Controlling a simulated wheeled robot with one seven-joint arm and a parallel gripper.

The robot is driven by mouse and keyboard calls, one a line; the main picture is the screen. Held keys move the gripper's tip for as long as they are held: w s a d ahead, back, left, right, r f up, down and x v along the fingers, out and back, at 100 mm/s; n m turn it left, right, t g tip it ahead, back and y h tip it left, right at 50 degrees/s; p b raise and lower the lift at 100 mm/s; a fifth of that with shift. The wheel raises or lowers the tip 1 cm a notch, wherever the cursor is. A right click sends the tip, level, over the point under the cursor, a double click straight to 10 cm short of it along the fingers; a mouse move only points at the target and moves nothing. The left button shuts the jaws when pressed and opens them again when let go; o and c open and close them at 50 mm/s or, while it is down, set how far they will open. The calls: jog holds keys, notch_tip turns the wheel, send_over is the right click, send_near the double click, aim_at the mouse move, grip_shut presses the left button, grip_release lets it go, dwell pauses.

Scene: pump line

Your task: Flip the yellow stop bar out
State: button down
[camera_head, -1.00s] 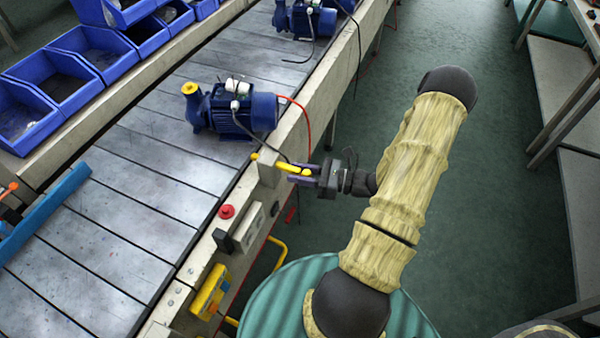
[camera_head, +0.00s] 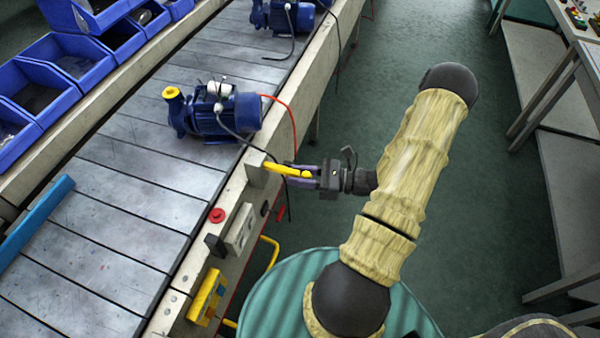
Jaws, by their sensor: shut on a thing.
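The yellow stop bar (camera_head: 276,168) is at the near side rail of the conveyor, beside the blue pump. It runs from the rail toward the aisle, tilted slightly down to the right in the picture. My gripper (camera_head: 294,171) reaches it from the aisle side and is shut on its outer part, dark fingers around the yellow. The fingers partly cover the bar, and its pivot is hard to make out.
A blue pump (camera_head: 218,114) with a yellow cap and red cable sits on the conveyor (camera_head: 140,165). A red button (camera_head: 217,215) and yellow box (camera_head: 207,296) are on the near rail. Blue bins (camera_head: 35,90) line the far side. The aisle floor (camera_head: 400,50) is clear.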

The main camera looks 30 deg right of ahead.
jog(key=shift+s, duration=0.2)
jog(key=c, duration=1.3)
grip_release()
jog(key=shift+o, duration=1)
jog(key=shift+s+d, duration=0.1)
jog(key=shift+s, duration=0.05)
jog(key=b+v, duration=0.1)
jog(key=v, duration=1.6)
jog(key=shift+d, duration=0.15)
jog(key=shift+r, duration=0.1)
